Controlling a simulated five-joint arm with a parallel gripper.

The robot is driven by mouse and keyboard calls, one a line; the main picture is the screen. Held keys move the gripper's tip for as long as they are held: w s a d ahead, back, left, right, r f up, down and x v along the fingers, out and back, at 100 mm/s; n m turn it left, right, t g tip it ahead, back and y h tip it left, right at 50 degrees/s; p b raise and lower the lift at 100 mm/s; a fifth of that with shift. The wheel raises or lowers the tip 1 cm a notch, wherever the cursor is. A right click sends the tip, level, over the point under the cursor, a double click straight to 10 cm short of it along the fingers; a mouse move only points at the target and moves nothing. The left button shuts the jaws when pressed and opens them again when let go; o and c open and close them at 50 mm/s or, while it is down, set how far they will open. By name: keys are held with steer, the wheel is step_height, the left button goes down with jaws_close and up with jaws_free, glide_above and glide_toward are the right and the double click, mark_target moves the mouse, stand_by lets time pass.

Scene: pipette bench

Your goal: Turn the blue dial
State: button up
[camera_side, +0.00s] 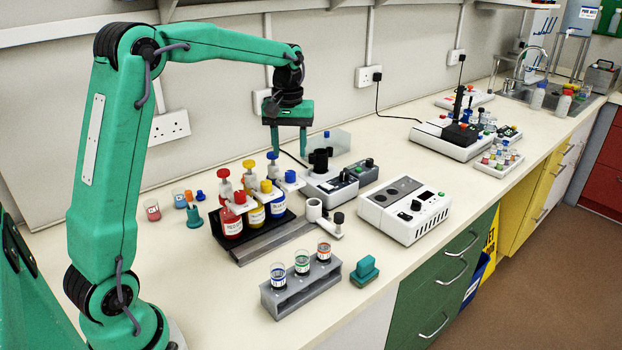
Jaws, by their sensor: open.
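My gripper (289,144) hangs from the arm with its two green fingers pointing down and apart, with nothing visible between them. Below and in front of it stands a black rack (287,229) with red, yellow and blue-labelled dispenser bottles. A round blue knob (290,176) sits at the top of the rightmost bottle (277,208) and looks like the blue dial. Another blue top (272,158) rises from a pump just left of it. The fingers appear above and behind the blue knob, apart from it. The knob's markings are too small to read.
Red (239,197) and yellow (266,186) knobs stand close to the left of the blue one. A grey device (340,184) and a clear box (333,146) are close on the right. A vial rack (301,288) stands in front. Bare bench lies at front left.

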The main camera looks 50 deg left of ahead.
mark_target(290, 172)
steer(key=shift+f, duration=3.25)
steer(key=c, duration=1)
